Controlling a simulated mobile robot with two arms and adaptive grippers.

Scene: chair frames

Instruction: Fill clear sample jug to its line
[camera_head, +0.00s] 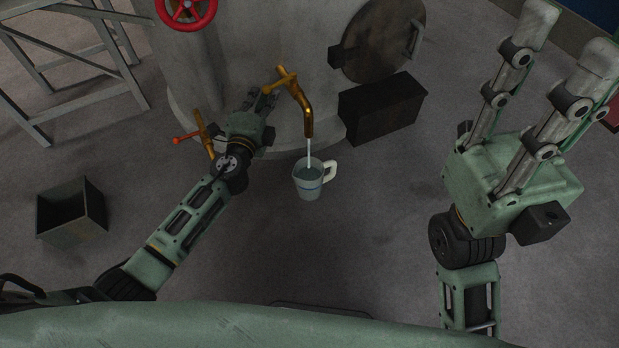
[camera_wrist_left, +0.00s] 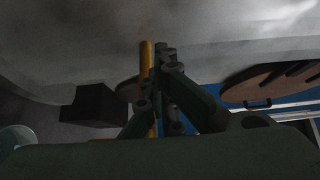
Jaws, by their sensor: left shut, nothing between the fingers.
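The clear sample jug (camera_head: 308,186) stands upright on the floor under the brass tap (camera_head: 304,110), its pale handle to the right. A thin stream runs from the spout into it. Liquid shows inside, with a bluish band on its wall; I cannot tell the exact level against the line. My left gripper (camera_head: 262,97) is shut and empty beside the tap's lever (camera_head: 286,78). In the left wrist view the left gripper's fingers (camera_wrist_left: 166,58) are together right next to a brass bar (camera_wrist_left: 147,70); contact is unclear. My right gripper (camera_head: 567,42) is open and empty at the right.
A large grey tank (camera_head: 245,45) with a red wheel (camera_head: 186,10) and round hatch (camera_head: 380,40) stands behind. A second brass tap with an orange end (camera_head: 190,137) is left of my left gripper. Dark boxes (camera_head: 385,108) (camera_head: 72,212) stand right and left. Floor around the jug is clear.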

